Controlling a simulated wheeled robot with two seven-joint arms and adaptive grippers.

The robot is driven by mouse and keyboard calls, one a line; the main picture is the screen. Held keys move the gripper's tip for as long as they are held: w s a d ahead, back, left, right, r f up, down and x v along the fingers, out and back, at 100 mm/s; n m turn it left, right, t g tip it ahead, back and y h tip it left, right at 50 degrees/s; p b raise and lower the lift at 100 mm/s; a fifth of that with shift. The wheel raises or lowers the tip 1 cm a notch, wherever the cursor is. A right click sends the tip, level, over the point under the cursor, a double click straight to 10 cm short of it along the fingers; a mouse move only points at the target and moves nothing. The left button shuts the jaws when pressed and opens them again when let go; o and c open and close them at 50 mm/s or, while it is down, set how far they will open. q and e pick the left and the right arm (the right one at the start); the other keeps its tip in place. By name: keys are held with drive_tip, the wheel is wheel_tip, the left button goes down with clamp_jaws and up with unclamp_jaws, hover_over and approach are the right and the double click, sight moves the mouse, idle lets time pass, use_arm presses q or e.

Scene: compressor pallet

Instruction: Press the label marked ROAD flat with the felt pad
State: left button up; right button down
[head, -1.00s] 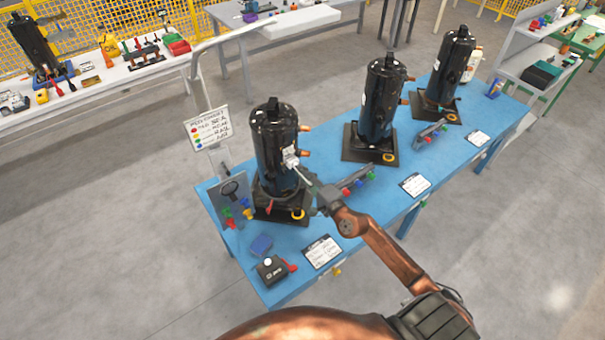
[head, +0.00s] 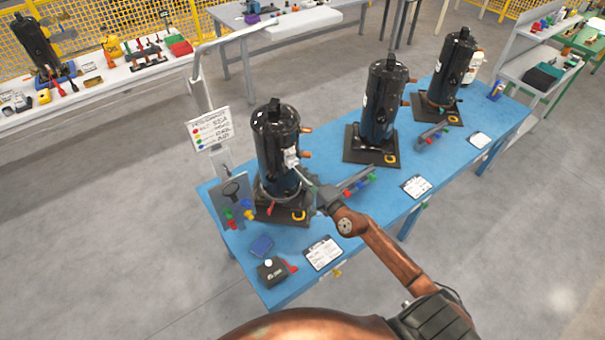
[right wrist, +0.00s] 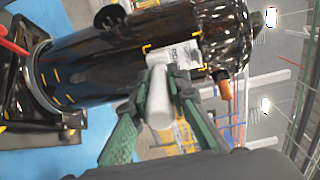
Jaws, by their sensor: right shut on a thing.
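The nearest black compressor (head: 276,140) stands upright at the left end of the blue table. A pale label (head: 291,159) is on its side; its lettering is too small to read. In the right wrist view the label (right wrist: 181,53) lies within yellow corner marks. My right gripper (head: 316,192) is shut on the felt pad, a pale rounded stick (right wrist: 159,98) between its green fingers. The pad's far end meets or overlaps the label's lower edge; I cannot tell whether it touches. It hides part of the label. My left gripper is not in view.
Two more black compressors (head: 382,115) (head: 451,75) stand further along the blue table (head: 225,245). A grey rack with coloured caps (head: 358,184) lies close beside my right gripper.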

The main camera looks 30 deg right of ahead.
drive_tip(key=shift+s+d+r, duration=0.1)
drive_tip(key=shift+s, duration=1.6)
drive_tip(key=s+a+f, duration=0.3)
drive_tip(key=s+a, duration=0.7)
drive_tip(key=a, duration=0.2)
drive_tip(key=s+a+r+m+h, duration=0.1)
drive_tip(key=s+a+r, duration=0.3)
drive_tip(key=s+a, duration=0.1)
drive_tip(key=shift+s+r, duration=0.35)
drive_tip(key=shift+s, duration=0.35)
